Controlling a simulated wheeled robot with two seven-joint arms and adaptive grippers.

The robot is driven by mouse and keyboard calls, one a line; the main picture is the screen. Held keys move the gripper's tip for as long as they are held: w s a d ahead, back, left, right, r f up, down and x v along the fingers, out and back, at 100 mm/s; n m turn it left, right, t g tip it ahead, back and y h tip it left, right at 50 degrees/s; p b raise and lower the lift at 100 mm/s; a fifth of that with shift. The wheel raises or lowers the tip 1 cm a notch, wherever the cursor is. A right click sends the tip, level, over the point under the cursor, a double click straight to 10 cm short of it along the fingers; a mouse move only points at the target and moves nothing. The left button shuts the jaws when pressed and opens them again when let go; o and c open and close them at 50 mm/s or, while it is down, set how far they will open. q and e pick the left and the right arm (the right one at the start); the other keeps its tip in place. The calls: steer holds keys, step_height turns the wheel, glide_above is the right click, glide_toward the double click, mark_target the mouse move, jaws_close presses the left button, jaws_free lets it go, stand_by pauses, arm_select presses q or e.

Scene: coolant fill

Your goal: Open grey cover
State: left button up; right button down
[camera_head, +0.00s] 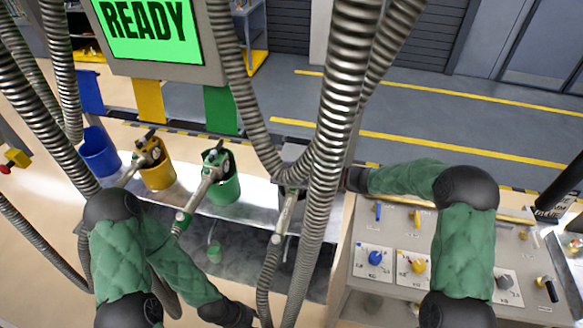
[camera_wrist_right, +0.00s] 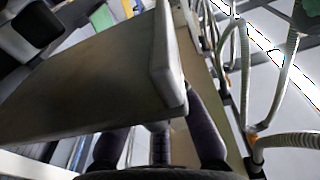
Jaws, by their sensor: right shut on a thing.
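In the right wrist view a flat grey slab with a lighter rounded edge, which looks like the grey cover (camera_wrist_right: 95,75), fills much of the left and middle. My right gripper (camera_wrist_right: 160,135) is shut on it near its corner, with the dark fingers partly behind the slab. In the head view my right arm reaches left to behind the large hanging hose, which hides the gripper. A small grey piece (camera_head: 293,153) shows just left of that hose; I cannot tell if it is the same cover. My left arm points down to the bottom edge, its gripper out of view.
Metal hoses (camera_head: 335,130) hang across the middle and left. Blue (camera_head: 98,153), yellow (camera_head: 160,175) and green (camera_head: 226,188) buckets stand at the left, nozzles in the latter two. A panel table (camera_head: 345,285) with knobs is at the right. A screen (camera_head: 150,28) reads READY.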

steer(key=r+m+p, duration=0.1)
steer(key=r+p, duration=0.1)
steer(key=w+r+m+p, duration=0.1)
steer(key=p, duration=0.1)
steer(key=w+r+m+p, duration=0.1)
steer(key=r+p, duration=0.1)
steer(key=shift+w+d+r+m, duration=0.25)
steer(key=shift+d+r+m, duration=0.05)
steer(key=shift+d+m, duration=0.1)
steer(key=shift+w+d+r+m+p, duration=0.2)
steer(key=shift+w+r+m+p, duration=0.05)
steer(key=shift+w+r+p, duration=0.3)
steer(key=shift+w+d+r+m+p, duration=0.15)
steer(key=shift+w+r+m+p, duration=0.1)
steer(key=shift+w+r+p, duration=0.25)
steer(key=c, duration=1.3)
jaws_free()
steer(key=shift+d, duration=0.1)
steer(key=v, duration=1.2)
